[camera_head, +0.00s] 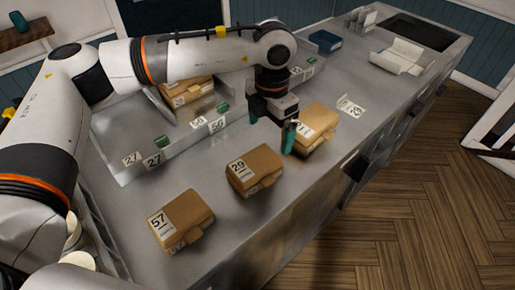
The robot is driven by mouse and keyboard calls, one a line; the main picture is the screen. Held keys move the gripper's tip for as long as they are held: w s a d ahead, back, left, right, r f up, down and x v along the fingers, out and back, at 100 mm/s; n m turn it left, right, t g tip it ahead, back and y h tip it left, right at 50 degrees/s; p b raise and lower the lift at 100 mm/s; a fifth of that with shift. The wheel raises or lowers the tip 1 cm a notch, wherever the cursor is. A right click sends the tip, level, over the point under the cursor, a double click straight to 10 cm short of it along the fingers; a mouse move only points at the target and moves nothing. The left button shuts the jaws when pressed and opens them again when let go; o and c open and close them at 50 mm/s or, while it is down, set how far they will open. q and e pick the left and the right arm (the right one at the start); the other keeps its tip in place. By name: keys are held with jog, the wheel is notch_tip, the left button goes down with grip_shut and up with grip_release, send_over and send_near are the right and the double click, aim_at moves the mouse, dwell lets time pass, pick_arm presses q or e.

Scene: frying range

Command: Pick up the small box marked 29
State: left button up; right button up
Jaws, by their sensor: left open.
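The small brown box marked 29 (256,171) sits on the grey metal counter in the middle of the view, its white label on the upper left of its lid. My left gripper (270,137) points down above the counter, behind and to the right of that box, apart from it. Its two dark jaws with green fingertips are spread, with nothing visible between them. The right fingertip is close to the left side of another brown box marked 11 (318,128); I cannot tell whether they touch. My right gripper is not in view.
A brown box marked 57 (181,219) sits at the front left. More brown boxes (187,91) stand in a metal tray behind, with number cards 27 (153,160) and 50 along its edge. A dark blue box (325,41) and an open white box (399,56) lie farther back.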

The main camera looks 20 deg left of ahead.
aim_at(267, 154)
pick_arm(q)
jog(key=shift+a+f+p, duration=0.1)
jog(key=shift+f+p, duration=0.3)
jog(key=shift+f, duration=0.1)
jog(key=f+p, duration=0.1)
jog(key=f, duration=0.1)
jog(key=s+f, duration=0.1)
jog(key=f, duration=0.1)
jog(key=shift+f+p, duration=0.3)
jog(key=shift+p, duration=0.1)
jog(key=shift+w+f, duration=0.15)
jog(key=shift+f, duration=0.15)
jog(key=shift+f+p, duration=0.9)
jog(key=shift+p, duration=0.1)
notch_tip(267, 154, down, 2)
jog(key=shift+f+p, duration=0.2)
jog(key=shift+p, duration=0.2)
jog(key=shift+f, duration=0.5)
jog(key=c, duration=1.2)
pick_arm(e)
jog(key=r, duration=0.1)
jog(key=s+r, duration=0.1)
jog(key=r, duration=0.1)
jog(key=s+r, duration=0.1)
jog(key=r, duration=0.1)
jog(key=shift+r, duration=0.15)
